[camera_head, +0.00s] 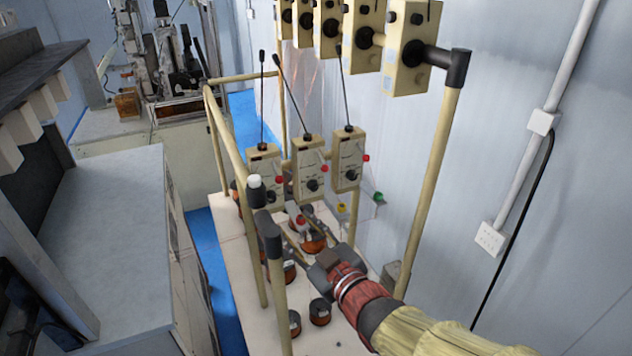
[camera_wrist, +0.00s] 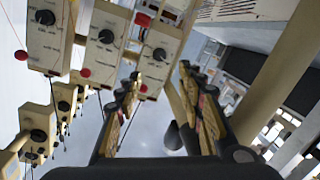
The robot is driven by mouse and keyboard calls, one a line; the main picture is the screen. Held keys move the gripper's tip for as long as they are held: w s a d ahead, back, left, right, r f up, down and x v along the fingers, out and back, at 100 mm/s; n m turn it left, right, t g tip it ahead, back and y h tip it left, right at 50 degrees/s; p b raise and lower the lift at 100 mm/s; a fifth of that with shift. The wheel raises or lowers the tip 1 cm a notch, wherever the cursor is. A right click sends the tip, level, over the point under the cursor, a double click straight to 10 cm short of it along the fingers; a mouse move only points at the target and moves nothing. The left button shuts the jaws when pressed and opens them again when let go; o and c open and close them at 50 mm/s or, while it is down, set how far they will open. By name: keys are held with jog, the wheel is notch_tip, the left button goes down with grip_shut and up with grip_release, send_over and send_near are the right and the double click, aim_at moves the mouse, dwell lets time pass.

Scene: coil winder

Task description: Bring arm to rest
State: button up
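My arm reaches in from the lower right in the head view. My gripper (camera_head: 303,236) is over the coil-winder bench, below the row of cream control boxes. In the wrist view my gripper (camera_wrist: 162,74) has its two dark fingers apart, with nothing seen held between them. A cream control box (camera_wrist: 157,58) shows beyond the fingertips, upside down. In the head view the right-hand control box (camera_head: 348,160) stands above the gripper. A copper wire spool (camera_head: 314,244) is close by the fingers; whether they touch it I cannot tell.
More spools, including one (camera_head: 320,312), stand on the pale bench (camera_head: 245,300). A cream tube frame (camera_head: 433,185) with thin upright rods surrounds it. Upper tensioner boxes (camera_head: 411,45) hang overhead. The wall (camera_head: 560,250) is at the right; a grey worktop (camera_head: 105,235) is at the left.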

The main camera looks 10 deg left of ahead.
jog(key=s+d+f+m+g+h, duration=0.4)
jog(key=d+f+h, duration=0.2)
jog(key=d+f, duration=0.5)
jog(key=s+d+f+m+g+h+b, duration=0.1)
jog(key=s+d+m+b, duration=0.3)
jog(key=s+d, duration=0.4)
jog(key=s+d+f+m+g+h+b, duration=0.1)
jog(key=s+d+m+g+h+b, duration=0.1)
jog(key=s+d, duration=0.7)
jog(key=d+m+h+b, duration=0.1)
jog(key=m+b, duration=0.1)
jog(key=b, duration=0.1)
jog(key=shift+d+f+g, duration=0.2)
jog(key=shift+f+g, duration=0.05)
jog(key=shift+g, duration=0.05)
